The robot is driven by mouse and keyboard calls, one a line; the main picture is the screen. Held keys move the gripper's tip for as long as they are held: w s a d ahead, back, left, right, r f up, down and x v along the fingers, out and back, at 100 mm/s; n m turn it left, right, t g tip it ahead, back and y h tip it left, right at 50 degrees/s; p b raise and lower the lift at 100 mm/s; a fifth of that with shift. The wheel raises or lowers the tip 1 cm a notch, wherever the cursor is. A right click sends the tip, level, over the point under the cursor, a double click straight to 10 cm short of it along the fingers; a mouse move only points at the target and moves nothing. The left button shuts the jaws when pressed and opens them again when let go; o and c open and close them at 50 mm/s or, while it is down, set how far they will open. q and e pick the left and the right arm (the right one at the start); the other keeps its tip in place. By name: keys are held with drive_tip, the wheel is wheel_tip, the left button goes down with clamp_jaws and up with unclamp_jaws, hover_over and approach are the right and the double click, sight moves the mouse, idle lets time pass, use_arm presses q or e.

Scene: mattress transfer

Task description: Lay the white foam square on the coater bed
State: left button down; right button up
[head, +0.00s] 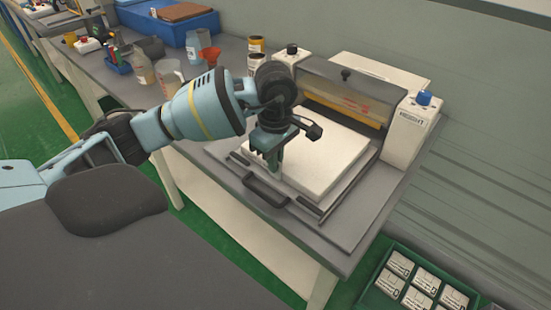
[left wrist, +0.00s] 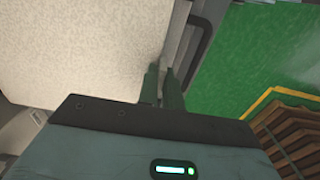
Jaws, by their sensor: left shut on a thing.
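The white foam square (head: 325,162) is over the grey coater bed (head: 345,215), in front of the coater's raised hood. It looks flat and roughly level; I cannot tell whether its whole underside touches the bed. My left gripper (head: 270,163) points down at the foam's near-left edge and is shut on that edge. In the left wrist view the foam (left wrist: 75,45) fills the upper left, with the slim fingers (left wrist: 161,85) at its side. The part between the fingers is mostly hidden. My right gripper is not in view.
The coater's hood (head: 350,90) and a side box with a blue knob (head: 424,97) stand behind the bed. A black handle (head: 265,189) is at its front. Bottles, a red funnel (head: 210,55) and a blue bin (head: 170,25) stand farther left. A green crate (head: 372,298) is lower right.

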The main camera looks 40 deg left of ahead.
use_arm(q)
drive_tip(key=shift+f, duration=0.15)
drive_tip(key=c, duration=1.6)
unclamp_jaws()
drive_tip(key=shift+o, duration=0.2)
wheel_tip(320, 180, up, 12)
drive_tip(key=shift+r+p, duration=0.25)
drive_tip(key=shift+p, duration=0.1)
